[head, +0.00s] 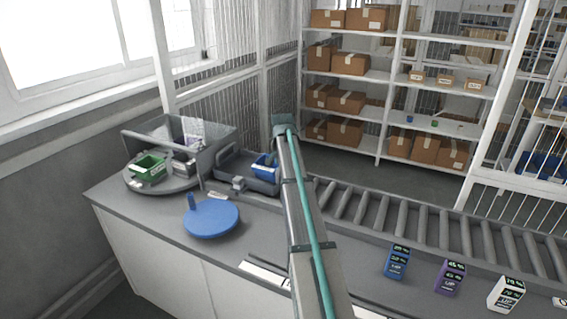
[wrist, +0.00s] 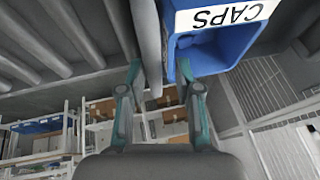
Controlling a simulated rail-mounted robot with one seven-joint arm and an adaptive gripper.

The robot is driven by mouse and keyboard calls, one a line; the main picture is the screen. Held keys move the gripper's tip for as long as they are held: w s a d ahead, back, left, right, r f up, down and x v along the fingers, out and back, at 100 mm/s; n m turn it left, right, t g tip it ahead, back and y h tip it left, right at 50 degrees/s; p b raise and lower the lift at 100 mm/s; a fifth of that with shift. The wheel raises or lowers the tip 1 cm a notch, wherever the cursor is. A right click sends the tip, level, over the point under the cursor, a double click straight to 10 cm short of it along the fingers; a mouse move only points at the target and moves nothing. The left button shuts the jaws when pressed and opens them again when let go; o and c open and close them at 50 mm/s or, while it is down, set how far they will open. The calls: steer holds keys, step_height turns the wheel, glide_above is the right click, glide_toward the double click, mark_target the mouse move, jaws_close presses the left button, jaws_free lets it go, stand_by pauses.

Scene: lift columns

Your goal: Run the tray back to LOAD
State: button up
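A grey tray-like unit (head: 232,163) stands at the back of the counter, left of my arm. A blue bin (head: 264,166) sits at its right end. The blue bin (wrist: 222,52) is close in the wrist view, with a white label reading CAPS. My gripper (wrist: 159,70) is open, its two teal fingers apart. A grey upright bar (wrist: 148,40) shows between the fingers, and the bin's near edge is by the right finger. Contact cannot be told. In the head view my fingertips cannot be made out. I cannot read a LOAD mark.
A round grey platform (head: 150,186) with a green bin (head: 148,168) and a clear guard is at left. A blue disc (head: 211,219) lies on the counter. A roller conveyor (head: 400,215) runs right. Several small cartons stand at the front right.

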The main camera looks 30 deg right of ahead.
steer(key=shift+o, duration=0.3)
steer(key=shift+s, duration=0.1)
steer(key=shift+s+a+r, duration=0.15)
steer(key=shift+s+r, duration=0.05)
steer(key=shift+r, duration=0.25)
steer(key=v, duration=1.1)
steer(key=shift+a+f, duration=0.1)
steer(key=shift+a, duration=0.05)
